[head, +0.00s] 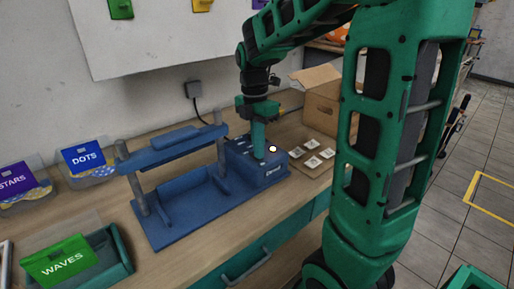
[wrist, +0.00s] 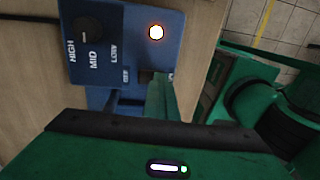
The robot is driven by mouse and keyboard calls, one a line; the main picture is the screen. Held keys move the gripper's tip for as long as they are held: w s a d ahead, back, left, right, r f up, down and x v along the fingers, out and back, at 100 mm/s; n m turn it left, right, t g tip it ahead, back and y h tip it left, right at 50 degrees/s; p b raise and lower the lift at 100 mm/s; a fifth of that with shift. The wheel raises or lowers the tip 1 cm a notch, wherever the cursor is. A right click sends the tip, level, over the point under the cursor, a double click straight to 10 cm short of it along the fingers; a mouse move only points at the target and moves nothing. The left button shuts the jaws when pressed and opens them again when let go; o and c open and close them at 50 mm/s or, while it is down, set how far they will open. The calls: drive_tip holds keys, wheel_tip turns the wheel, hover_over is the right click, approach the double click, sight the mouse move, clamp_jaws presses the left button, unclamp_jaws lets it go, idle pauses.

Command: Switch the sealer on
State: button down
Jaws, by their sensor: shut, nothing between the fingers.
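The blue sealer (head: 190,196) stands on the wooden table, with a raised bar across its left part and a control box (head: 266,176) at its right end. The wrist view shows the box's face with a black dial (wrist: 88,30) marked HIGH, MID, LOW and a partly hidden last word. A round lamp (wrist: 156,32) glows bright with an orange rim, and it also shows lit in the head view (head: 272,149). My gripper (head: 259,156) is shut and empty, pointing down at the control box. Its fingers (wrist: 160,92) are beside a dark part of the box; contact cannot be told.
A cardboard box (head: 321,108) stands behind the sealer, with several small white squares (head: 312,144) on a board before it. Card holders labelled DOTS (head: 84,157) and STARS (head: 18,188), and a green WAVES bin (head: 118,262), are at left. A wall socket (head: 194,89) is behind.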

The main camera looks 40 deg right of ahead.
drive_tip(key=shift+w+a+r, duration=0.1)
drive_tip(key=shift+w+a, duration=0.05)
drive_tip(key=shift+w, duration=0.7)
wheel_tip(320, 180, up, 14)
drive_tip(key=w, duration=0.2)
idle(0.3)
